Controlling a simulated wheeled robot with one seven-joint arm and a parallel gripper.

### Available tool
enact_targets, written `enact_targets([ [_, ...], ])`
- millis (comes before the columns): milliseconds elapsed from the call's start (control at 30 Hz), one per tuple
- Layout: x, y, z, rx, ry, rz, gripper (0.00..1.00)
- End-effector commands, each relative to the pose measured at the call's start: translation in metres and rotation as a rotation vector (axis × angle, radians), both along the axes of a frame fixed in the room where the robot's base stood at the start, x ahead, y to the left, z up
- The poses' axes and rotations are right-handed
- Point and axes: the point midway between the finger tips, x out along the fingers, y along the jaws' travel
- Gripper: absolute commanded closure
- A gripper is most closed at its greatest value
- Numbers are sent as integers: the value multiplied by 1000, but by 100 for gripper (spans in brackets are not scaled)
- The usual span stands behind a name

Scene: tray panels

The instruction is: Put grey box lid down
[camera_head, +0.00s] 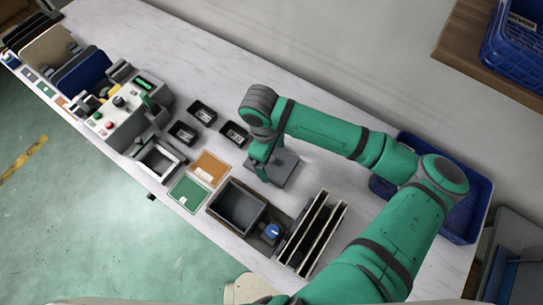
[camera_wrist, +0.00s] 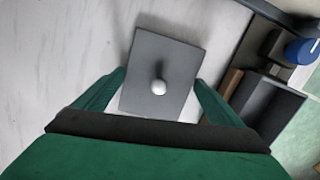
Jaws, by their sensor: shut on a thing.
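The grey box lid (camera_head: 284,172) is a flat dark grey plate with a round light knob at its centre. The knob faces the wrist camera. The lid is over the white bench behind the box; I cannot tell whether it touches the bench. The open grey box (camera_head: 238,207) stands nearer the front edge, with its inside showing. My forearm hides part of the bench.
An orange panel (camera_head: 210,168) and a green panel (camera_head: 189,193) lie left of the box. Small black trays (camera_head: 183,133) stand behind them. A blue knob (camera_head: 272,231) and upright dividers (camera_head: 312,235) are to the right. A blue crate (camera_head: 478,200) is far right.

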Motion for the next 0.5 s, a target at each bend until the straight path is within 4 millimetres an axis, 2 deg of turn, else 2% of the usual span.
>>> enact_targets([
  [200, 0, -2, -4, 0, 0, -5, 32],
  [233, 0, -2, -3, 0, 0, -4, 3],
  [267, 0, -2, -3, 0, 0, -4, 0],
  [500, 0, -2, -2, 0, 0, -3, 0],
])
